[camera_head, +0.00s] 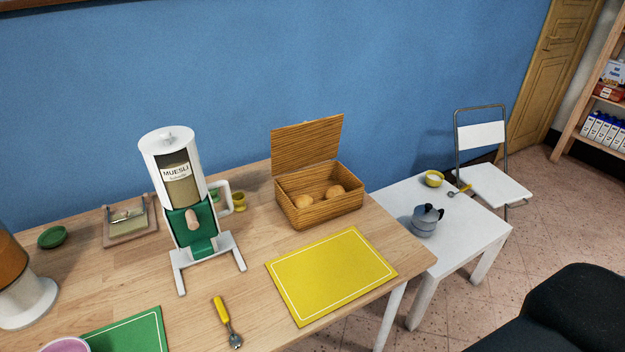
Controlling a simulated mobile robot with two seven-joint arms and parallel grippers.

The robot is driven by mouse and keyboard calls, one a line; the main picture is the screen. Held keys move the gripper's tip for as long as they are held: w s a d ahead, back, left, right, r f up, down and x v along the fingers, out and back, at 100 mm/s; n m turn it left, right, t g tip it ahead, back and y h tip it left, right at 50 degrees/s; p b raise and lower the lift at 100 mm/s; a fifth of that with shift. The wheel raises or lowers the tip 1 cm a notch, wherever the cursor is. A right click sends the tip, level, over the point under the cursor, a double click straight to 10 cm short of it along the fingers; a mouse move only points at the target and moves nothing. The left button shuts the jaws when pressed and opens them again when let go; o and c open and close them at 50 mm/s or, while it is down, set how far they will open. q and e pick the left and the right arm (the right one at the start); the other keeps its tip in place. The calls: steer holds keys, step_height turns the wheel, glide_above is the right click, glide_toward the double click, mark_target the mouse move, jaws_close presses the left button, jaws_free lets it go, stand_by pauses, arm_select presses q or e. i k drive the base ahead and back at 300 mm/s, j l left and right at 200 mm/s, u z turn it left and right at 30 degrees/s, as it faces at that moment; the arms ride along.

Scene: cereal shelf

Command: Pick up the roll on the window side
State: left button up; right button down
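Two light-brown rolls lie side by side in an open wicker basket (322,214) on the wooden table. The left roll (304,201) is a little nearer, and the right roll (335,191) sits slightly farther back. The basket's front wall hides their lower parts. The basket lid (307,146) stands up at the back. No window is clearly visible, so I cannot tell which roll is on the window side. Neither of my grippers is in view.
A muesli dispenser (178,185) stands left of the basket. A yellow placemat (331,275) lies bare in front of it, with a yellow-handled spoon (227,320) to the left.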

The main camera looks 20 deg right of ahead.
mark_target(302, 201)
steer(key=l, duration=0.6)
steer(key=i+l, duration=0.15)
steer(key=l, duration=0.4)
steer(key=l+z, duration=0.1)
steer(key=l, duration=0.5)
steer(key=i+l, duration=0.15)
steer(key=l, duration=1)
steer(key=i+l+z, duration=0.1)
steer(key=l, duration=0.5)
steer(key=j+u, duration=0.35)
steer(key=i+j+z, duration=0.4)
steer(key=k+l, duration=0.05)
